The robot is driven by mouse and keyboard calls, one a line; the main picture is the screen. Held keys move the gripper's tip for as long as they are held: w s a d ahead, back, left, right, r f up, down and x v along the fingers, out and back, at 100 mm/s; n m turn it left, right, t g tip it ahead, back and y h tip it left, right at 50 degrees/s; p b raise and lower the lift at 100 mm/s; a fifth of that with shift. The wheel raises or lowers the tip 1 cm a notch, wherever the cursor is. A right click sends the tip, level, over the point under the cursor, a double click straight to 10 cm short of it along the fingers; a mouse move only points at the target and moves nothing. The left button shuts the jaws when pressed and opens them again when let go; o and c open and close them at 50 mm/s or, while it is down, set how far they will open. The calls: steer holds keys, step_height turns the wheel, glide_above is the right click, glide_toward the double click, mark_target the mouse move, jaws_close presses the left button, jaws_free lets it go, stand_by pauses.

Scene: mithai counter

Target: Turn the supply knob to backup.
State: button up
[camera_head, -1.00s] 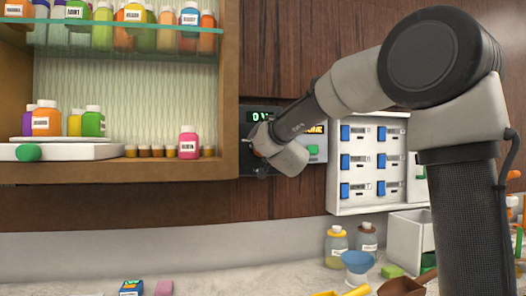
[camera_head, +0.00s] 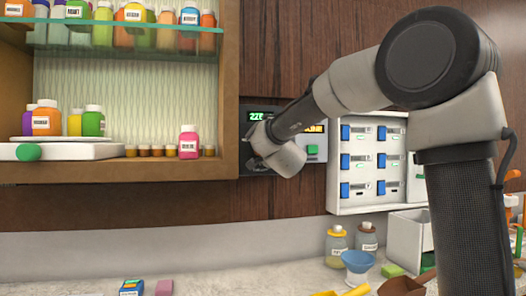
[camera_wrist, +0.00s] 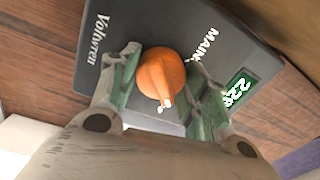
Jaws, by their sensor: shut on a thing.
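The supply knob (camera_wrist: 160,76) is round and orange, on a dark grey panel (camera_wrist: 200,25) in the wrist view. The panel reads "MAIN" and "Voltwren", and its green display (camera_wrist: 239,89) shows about 228. The knob's pale-tipped pointer is toward the lower side of the picture. My gripper (camera_wrist: 160,85) has its two fingers on either side of the knob, shut on it. In the head view my wrist hides the knob, and the panel's display (camera_head: 261,116) is lit. A backup label cannot be made out.
A wooden cabinet (camera_head: 228,100) with jars stands close left of the panel. A white rack (camera_head: 370,200) with blue tabs hangs to the right. Jars (camera_head: 336,246) and a blue funnel (camera_head: 357,262) stand on the counter below.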

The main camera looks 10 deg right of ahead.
steer(key=shift+f, duration=0.15)
steer(key=o, duration=1)
steer(key=s, duration=1.2)
steer(key=shift+f, duration=0.3)
